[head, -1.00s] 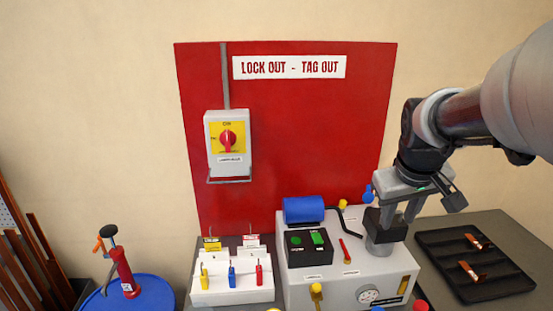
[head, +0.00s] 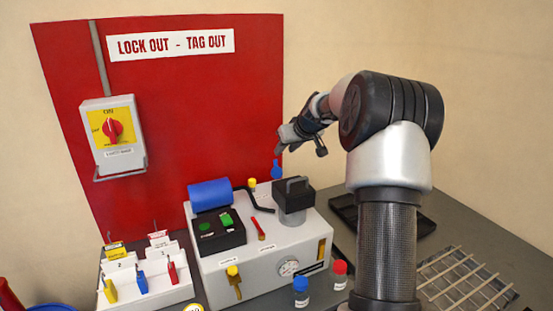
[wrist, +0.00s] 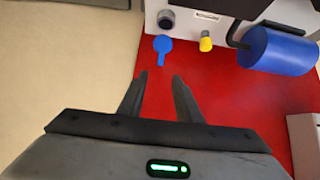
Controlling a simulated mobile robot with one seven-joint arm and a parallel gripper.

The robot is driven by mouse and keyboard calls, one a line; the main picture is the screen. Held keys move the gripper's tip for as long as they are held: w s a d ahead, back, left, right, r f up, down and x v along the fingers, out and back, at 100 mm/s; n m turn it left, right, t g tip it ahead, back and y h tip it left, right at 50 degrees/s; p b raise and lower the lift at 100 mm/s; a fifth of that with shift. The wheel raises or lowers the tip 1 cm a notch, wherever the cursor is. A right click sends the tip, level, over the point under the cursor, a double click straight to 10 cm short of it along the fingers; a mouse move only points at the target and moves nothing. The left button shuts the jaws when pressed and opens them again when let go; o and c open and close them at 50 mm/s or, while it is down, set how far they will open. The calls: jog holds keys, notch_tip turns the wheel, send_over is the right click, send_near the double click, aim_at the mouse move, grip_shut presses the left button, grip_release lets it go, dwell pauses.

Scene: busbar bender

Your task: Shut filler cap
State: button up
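A blue cap with a flat tab (head: 277,170) stands up behind the white machine (head: 260,270). In the wrist view the blue cap (wrist: 162,48) appears beside a dark round port (wrist: 166,20) on the machine and does not cover it. I take it for the filler cap, standing open. My gripper (wrist: 160,78) is open and empty, with the blue cap just beyond its fingertips and a visible gap between. In the head view my gripper is above and behind the machine's rear edge, partly hidden by my arm.
A yellow cap (wrist: 206,42) and a blue cylinder (wrist: 278,50) stand near the blue cap. A black handled block (head: 294,194) sits on the machine. The red lockout board (head: 215,100) is close behind. Blue-topped (head: 301,290) and red-topped (head: 339,275) bottles stand in front.

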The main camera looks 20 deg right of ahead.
aim_at(276, 160)
jog(key=p+x, duration=0.1)
jog(key=x, duration=0.9)
grip_shut()
